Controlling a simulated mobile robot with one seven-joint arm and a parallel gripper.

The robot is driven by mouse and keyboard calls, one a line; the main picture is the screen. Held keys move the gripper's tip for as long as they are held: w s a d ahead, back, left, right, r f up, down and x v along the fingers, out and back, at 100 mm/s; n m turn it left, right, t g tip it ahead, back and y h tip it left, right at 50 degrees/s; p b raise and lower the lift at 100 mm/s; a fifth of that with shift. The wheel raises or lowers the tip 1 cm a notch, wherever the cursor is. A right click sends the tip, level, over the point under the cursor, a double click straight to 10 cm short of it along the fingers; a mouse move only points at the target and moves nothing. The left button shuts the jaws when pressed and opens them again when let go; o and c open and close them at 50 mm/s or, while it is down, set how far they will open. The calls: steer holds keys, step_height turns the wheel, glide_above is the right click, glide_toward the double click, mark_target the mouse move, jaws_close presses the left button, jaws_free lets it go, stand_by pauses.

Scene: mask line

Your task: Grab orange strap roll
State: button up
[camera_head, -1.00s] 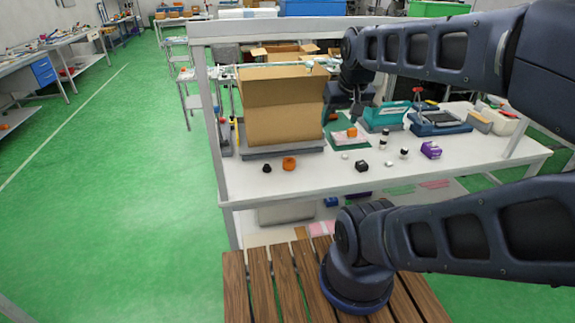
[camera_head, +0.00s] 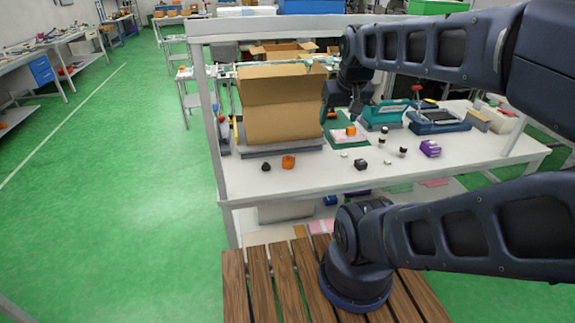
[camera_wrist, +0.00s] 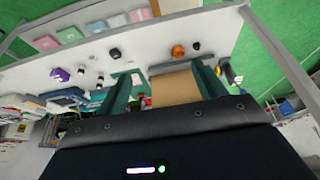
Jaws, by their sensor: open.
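The orange strap roll (camera_head: 288,162) lies on the white worktable near its front left edge, in front of the cardboard box. It also shows in the wrist view (camera_wrist: 178,51), upper middle, beyond my fingers. My gripper (camera_head: 338,113) is to the right of the box, above the table, up and to the right of the roll and apart from it. In the wrist view its two teal fingers (camera_wrist: 160,82) are spread wide with nothing held between them.
A small black piece (camera_head: 266,167) lies just left of the roll. The open cardboard box (camera_head: 278,115) stands behind it on a grey tray. Small items, including a purple one (camera_head: 430,148), lie to the right. A table post (camera_head: 208,110) rises at the left.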

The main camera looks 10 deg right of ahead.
steer(key=shift+w, duration=0.15)
steer(key=n+g+h, duration=0.3)
steer(key=n, duration=1.9)
glide_above(288, 160)
steer(key=s+a, duration=0.2)
steer(key=a, duration=0.1)
step_height(288, 160, down, 29)
steer(key=shift+x, duration=5.15)
steer(key=shift+s, duration=0.2)
steer(key=shift+c, duration=0.2)
steer(key=c, duration=1.1)
